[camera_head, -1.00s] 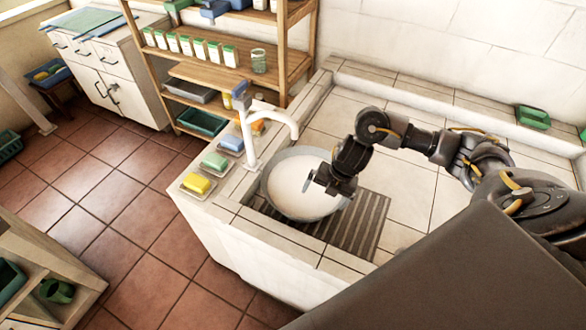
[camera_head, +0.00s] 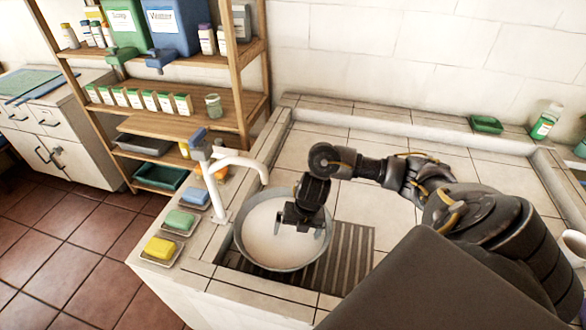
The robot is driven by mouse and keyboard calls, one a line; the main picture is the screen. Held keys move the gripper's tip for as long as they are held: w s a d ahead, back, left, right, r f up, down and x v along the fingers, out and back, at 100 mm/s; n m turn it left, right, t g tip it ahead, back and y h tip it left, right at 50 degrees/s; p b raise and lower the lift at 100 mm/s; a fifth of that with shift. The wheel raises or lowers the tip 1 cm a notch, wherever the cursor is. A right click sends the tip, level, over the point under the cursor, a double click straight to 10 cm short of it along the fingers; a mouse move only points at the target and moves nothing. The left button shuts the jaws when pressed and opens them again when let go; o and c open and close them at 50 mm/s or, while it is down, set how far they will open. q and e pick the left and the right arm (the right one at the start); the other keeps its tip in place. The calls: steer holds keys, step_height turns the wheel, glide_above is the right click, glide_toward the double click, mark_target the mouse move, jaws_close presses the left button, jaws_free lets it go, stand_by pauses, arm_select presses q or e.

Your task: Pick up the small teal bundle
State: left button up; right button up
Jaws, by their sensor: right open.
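I cannot make out a thing that is clearly a small teal bundle. The nearest match in colour is a small green-teal block (camera_head: 179,220) on a dish at the left rim of the washbasin counter, between a yellow block and a blue block. My right gripper (camera_head: 303,224) is open and points down over the round basin (camera_head: 262,262), to the right of the faucet. I see nothing between its fingers. The pale inside of the basin shows below it, partly hidden by the gripper. My left gripper is not in view.
The white faucet (camera_head: 222,190) stands between the blocks and my right gripper. A yellow block (camera_head: 160,247) and a blue block (camera_head: 195,196) flank the green-teal one. A ribbed drainboard (camera_head: 345,255) lies right of the basin. A green dish (camera_head: 486,124) sits on the back ledge.

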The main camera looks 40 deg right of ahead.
mark_target(295, 240)
steer(key=shift+f, duration=0.55)
steer(key=shift+w+a+f, duration=0.1)
steer(key=shift+w+f, duration=0.05)
steer(key=shift+w, duration=0.05)
steer(key=shift+s+f, duration=0.1)
steer(key=shift+f, duration=0.1)
steer(key=x, duration=0.3)
steer(key=shift+s+f, duration=0.15)
steer(key=shift+f, duration=0.75)
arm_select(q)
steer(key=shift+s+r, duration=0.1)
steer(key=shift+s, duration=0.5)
arm_select(e)
steer(key=c, duration=1.2)
steer(key=shift+o, duration=0.2)
steer(key=shift+r, duration=0.1)
arm_select(q)
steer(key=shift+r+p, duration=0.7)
steer(key=shift+p, duration=0.2)
arm_select(e)
steer(key=v, duration=0.3)
steer(key=w+a+v, duration=0.1)
steer(key=v, duration=0.5)
steer(key=shift+w+a+r, duration=0.1)
steer(key=shift+w+r, duration=0.15)
steer(key=shift+r, duration=0.3)
